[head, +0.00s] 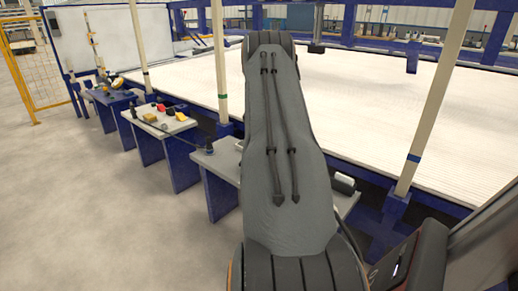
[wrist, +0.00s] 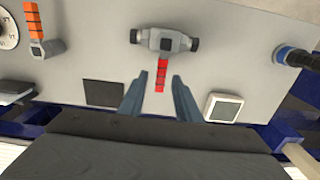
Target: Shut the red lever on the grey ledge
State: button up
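In the wrist view, the red lever (wrist: 161,75) is a segmented red bar on a grey valve body (wrist: 165,41) with dark ends. It points from the valve toward my gripper (wrist: 160,80). My gripper is open, with one blue-grey finger on each side of the lever's free end. Gaps show on both sides, and I cannot tell the height between fingers and lever. The grey ledge (wrist: 85,60) lies under the valve. In the head view, my arm hides most of the ledge (head: 215,165) and the lever.
An orange lever (wrist: 33,22) and a round gauge (wrist: 8,30) are at the left. A white-framed square device (wrist: 224,107) lies right of my gripper, and a dark blue fitting (wrist: 290,57) is farther right. A dark square (wrist: 104,93) lies left of the fingers.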

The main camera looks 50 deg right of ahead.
notch_tip(320, 180, up, 8)
dwell(0.5)
jog(key=shift+f, duration=0.1)
